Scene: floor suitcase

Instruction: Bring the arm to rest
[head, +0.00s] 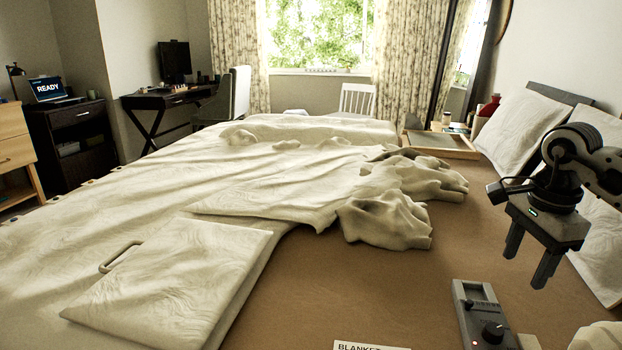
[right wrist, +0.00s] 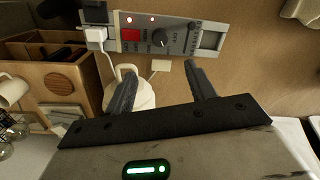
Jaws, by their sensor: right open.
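My right gripper (head: 531,263) hangs at the right of the head view, above the brown bed surface, with its two fingers apart and nothing between them. In the right wrist view the gripper (right wrist: 160,85) shows both fingers spread, with a grey control box beyond the fingertips. The grey control box (head: 481,318) with a dark knob and a red light lies below the gripper in the head view; it also shows in the right wrist view (right wrist: 180,38). My left gripper is not in view.
A cream blanket (head: 130,190) covers the left of the bed, bunched near the middle. A wooden tray (head: 440,144) lies at the back right. Pillows (head: 522,125) lean at the right, close to the arm. A wooden organizer (right wrist: 62,85) stands left in the wrist view. Brown bed surface (head: 330,285) is clear.

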